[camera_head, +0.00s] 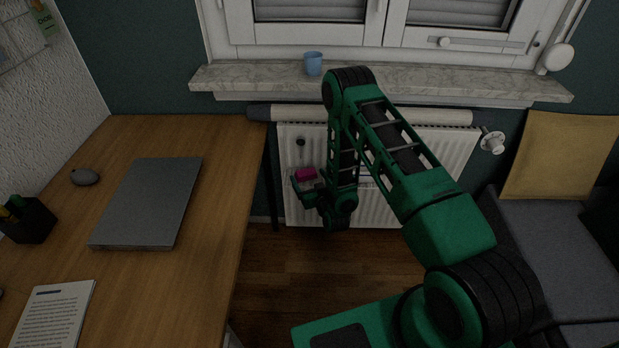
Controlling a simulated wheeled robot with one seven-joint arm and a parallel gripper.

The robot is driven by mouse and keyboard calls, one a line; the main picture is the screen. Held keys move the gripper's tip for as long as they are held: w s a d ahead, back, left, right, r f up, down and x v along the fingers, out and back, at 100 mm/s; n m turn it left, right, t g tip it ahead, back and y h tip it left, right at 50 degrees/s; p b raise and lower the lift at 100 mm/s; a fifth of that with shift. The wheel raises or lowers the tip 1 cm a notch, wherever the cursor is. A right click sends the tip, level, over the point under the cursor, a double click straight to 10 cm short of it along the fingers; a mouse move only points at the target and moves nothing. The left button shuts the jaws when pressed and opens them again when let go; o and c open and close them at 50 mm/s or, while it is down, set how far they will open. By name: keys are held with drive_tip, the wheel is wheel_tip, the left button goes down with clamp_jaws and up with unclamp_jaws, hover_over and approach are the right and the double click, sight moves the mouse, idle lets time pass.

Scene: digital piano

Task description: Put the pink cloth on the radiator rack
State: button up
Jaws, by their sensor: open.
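The pink cloth (306,174) is a small folded patch in front of the left part of the white radiator (445,150). My gripper (304,184) is at the cloth, reaching toward the radiator, with its jaws open. The cloth looks close to or touching the fingers, but I cannot tell what bears it. A thin pale bar (366,179), perhaps part of the radiator rack, shows beside my arm; my arm hides most of that area.
A marble windowsill (440,80) with a blue cup (313,63) juts out above the radiator. A wooden desk (215,230) with a laptop (150,203) stands left. A grey sofa (560,240) with a yellow cushion (560,155) is at right. A radiator valve (493,142) sticks out.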

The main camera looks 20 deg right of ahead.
drive_tip(key=s+r, duration=0.2)
drive_tip(key=s, duration=0.8)
drive_tip(key=w+d+r+g+h, duration=0.1)
drive_tip(key=w+d+r+g, duration=0.35)
drive_tip(key=d+r, duration=0.4)
drive_tip(key=s+d+r+m+g+h, duration=0.1)
drive_tip(key=s+d+r+g, duration=0.1)
drive_tip(key=s+d+r, duration=0.3)
drive_tip(key=s+d+r+m+g+h, duration=0.1)
drive_tip(key=s+d+r+g, duration=0.15)
drive_tip(key=r, duration=0.45)
drive_tip(key=s+r+m+g, duration=0.1)
drive_tip(key=s+r, duration=0.4)
drive_tip(key=s, duration=0.6)
drive_tip(key=s+d+r+m+g+y, duration=0.1)
drive_tip(key=s+r, duration=0.4)
drive_tip(key=s, duration=0.7)
drive_tip(key=s+r+m+g+y, duration=0.1)
drive_tip(key=s+r+m+g, duration=0.2)
drive_tip(key=s, duration=0.9)
wheel_tip(320, 180, up, 3)
drive_tip(key=shift+s+d+f+g, duration=0.1)
drive_tip(key=shift+s+d+g, duration=0.05)
drive_tip(key=shift+g, duration=0.75)
